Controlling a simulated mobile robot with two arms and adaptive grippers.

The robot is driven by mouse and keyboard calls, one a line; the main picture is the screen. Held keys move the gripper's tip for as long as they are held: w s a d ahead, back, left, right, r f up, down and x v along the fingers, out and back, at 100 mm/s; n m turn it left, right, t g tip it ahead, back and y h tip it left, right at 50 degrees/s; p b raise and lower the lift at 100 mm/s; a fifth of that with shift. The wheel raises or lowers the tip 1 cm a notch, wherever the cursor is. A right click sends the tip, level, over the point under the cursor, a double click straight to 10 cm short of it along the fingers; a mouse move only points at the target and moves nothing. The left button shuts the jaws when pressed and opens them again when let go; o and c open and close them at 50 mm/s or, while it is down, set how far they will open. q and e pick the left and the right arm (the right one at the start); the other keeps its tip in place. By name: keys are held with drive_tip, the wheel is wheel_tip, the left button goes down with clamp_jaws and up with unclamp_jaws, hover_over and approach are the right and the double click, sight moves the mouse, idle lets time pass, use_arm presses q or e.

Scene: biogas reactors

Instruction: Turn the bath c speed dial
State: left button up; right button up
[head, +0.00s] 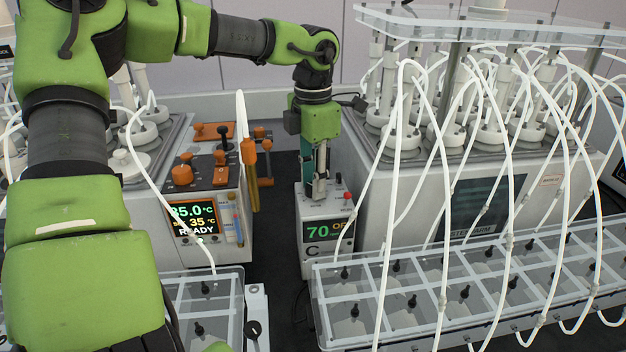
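A small pale control box marked C (326,251) stands in the gap between two large bath units. Its green display (318,231) reads 70 and the start of a word that looks like "OFF". My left gripper (319,196) points straight down, with its fingertips at the top of this box. The fingers look close together around or in front of the spot where a dial would be. They hide that spot, so I cannot tell whether they touch or grip a dial. A red knob (347,196) shows beside the fingertips. My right gripper is not in view.
A control unit (217,189) with orange knobs and a lit "READY" screen stands left of the gap. A large bath (477,195) with white tubes stands on the right. Clear racks (465,290) with black valves and looping tubes fill the front right.

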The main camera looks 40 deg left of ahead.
use_arm(q)
drive_tip(key=shift+o, duration=0.6)
wheel_tip(320, 180, up, 12)
idle(0.7)
